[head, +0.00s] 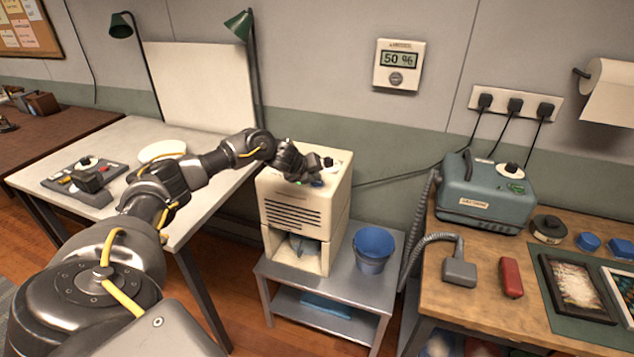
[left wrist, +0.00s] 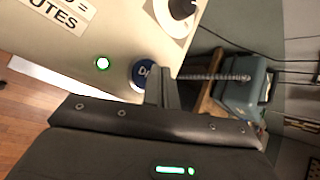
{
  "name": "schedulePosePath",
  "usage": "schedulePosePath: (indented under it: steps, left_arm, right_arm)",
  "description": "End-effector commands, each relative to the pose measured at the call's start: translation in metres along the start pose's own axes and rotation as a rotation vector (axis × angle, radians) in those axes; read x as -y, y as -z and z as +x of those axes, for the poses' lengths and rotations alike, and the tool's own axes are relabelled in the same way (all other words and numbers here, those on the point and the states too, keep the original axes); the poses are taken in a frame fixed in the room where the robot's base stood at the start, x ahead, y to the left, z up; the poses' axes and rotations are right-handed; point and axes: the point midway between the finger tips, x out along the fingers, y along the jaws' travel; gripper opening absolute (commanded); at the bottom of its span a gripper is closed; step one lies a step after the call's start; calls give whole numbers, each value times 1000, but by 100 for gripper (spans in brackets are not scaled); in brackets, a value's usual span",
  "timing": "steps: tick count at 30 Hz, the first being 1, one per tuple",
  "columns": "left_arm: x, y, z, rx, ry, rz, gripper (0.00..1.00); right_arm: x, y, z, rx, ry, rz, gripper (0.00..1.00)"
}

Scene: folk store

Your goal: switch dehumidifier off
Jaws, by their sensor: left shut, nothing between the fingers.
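The cream dehumidifier (head: 292,212) stands on a small grey metal stand. Its top has a dark knob on a white dial (head: 328,162) and a blue button (head: 318,184). My left gripper (head: 311,172) is shut and empty over the top. In the left wrist view its fingertips (left wrist: 160,82) are right beside the blue button and overlap its edge; I cannot tell whether they touch it. My right gripper is out of view.
A blue bucket (head: 372,246) stands right of the dehumidifier on the metal stand (head: 343,292). A wall display (head: 399,65) reads 50 %. A blue-grey machine (head: 484,192) sits on the right wooden table. A white-topped table (head: 118,142) is at the left.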

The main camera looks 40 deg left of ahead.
Motion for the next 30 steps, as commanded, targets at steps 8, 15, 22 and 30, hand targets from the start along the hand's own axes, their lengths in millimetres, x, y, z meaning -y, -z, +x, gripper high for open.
schedulePosePath:
  steps: [8, 15, 22, 30]
  left_arm:
    - [-1, 2, 2, 0, 0, 0, 0]
    - [-5, 5, 7, 0, 0, 0, 0]
    - [-5, 5, 6, -1, -1, 0, 0]
    - [0, 1, 1, -1, 0, 0, 0]
  right_arm:
    - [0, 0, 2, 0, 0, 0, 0]
    - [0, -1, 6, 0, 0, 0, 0]
    - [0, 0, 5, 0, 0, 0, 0]
    - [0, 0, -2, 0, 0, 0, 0]
